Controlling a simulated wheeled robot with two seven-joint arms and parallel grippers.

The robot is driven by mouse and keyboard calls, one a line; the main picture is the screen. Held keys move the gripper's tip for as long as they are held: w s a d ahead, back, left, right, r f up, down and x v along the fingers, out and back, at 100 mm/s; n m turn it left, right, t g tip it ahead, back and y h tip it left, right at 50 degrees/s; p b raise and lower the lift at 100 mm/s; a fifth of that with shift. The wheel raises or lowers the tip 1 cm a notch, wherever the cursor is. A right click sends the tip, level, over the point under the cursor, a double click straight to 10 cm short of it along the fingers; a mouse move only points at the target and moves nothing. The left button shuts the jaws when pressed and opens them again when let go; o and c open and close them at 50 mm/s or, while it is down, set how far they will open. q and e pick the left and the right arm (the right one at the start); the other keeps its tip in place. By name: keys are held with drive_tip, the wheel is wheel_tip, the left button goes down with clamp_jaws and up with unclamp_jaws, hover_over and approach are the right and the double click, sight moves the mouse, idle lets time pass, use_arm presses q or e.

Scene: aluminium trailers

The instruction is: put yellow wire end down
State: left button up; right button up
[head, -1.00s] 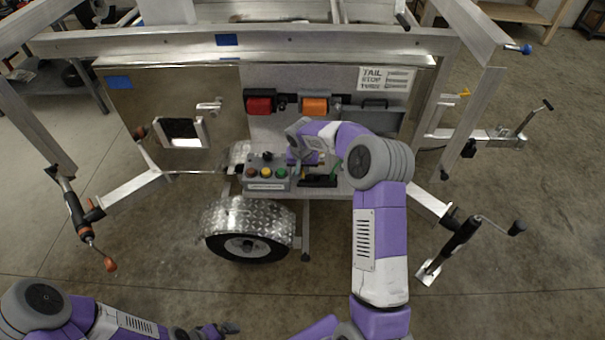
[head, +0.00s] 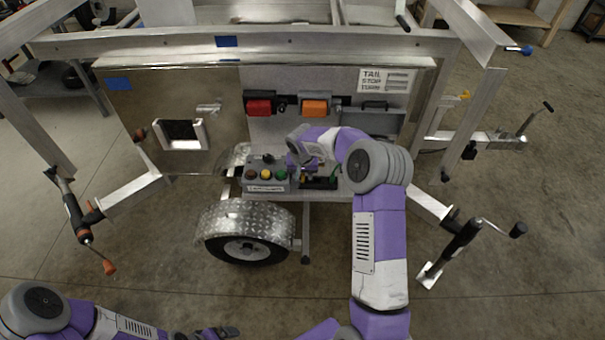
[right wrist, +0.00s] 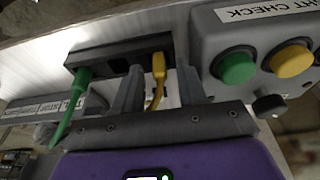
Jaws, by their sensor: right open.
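The yellow wire end (right wrist: 158,66) sits at the right part of a black socket block (right wrist: 118,52) in the right wrist view, its yellow wire curving down from it. A green wire end (right wrist: 83,76) is at the block's left part. My right gripper (right wrist: 160,80) is open, one finger on each side of the yellow wire. I see no clear contact. In the head view the right gripper (head: 302,176) is over the shelf, partly hidden by its wrist. My left gripper (head: 222,332) is at the bottom edge, away from the wires; its jaws are unclear.
A grey light-check box (head: 265,177) with several coloured buttons stands close to the left of the right gripper in the head view. Red (head: 259,106) and orange (head: 315,107) units hang on the panel above. A trailer wheel (head: 245,248) is below.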

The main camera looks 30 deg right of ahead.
drive_tip(key=p+v, duration=0.3)
drive_tip(key=v, duration=0.9)
drive_tip(key=s+a+f+n+g+y, duration=0.1)
drive_tip(key=s+a+f+n+y, duration=0.1)
drive_tip(key=s+a+f, duration=0.5)
drive_tip(key=s+a+f+n+y, duration=0.1)
drive_tip(key=s+a+f+y, duration=0.1)
drive_tip(key=a+f, duration=0.8)
use_arm(q)
wheel_tip(320, 180, up, 3)
drive_tip(key=shift+r, duration=0.1)
use_arm(e)
drive_tip(key=s+a+f, duration=0.3)
drive_tip(key=s+f, duration=0.1)
drive_tip(key=s, duration=0.5)
drive_tip(key=s+a+f+y, duration=0.1)
drive_tip(key=s+a+f, duration=0.2)
drive_tip(key=s, duration=0.7)
drive_tip(key=shift+a+f+n+g+y, duration=0.2)
drive_tip(key=shift+f+n+g+y, duration=0.15)
drive_tip(key=shift+f, duration=0.45)
use_arm(q)
drive_tip(key=shift+r+p, duration=0.85)
drive_tip(key=shift+r, duration=0.05)
drive_tip(key=shift+f, duration=0.15)
drive_tip(key=shift+c, duration=0.3)
use_arm(e)
drive_tip(key=shift+w+r, duration=0.1)
drive_tip(key=shift+r, duration=0.65)
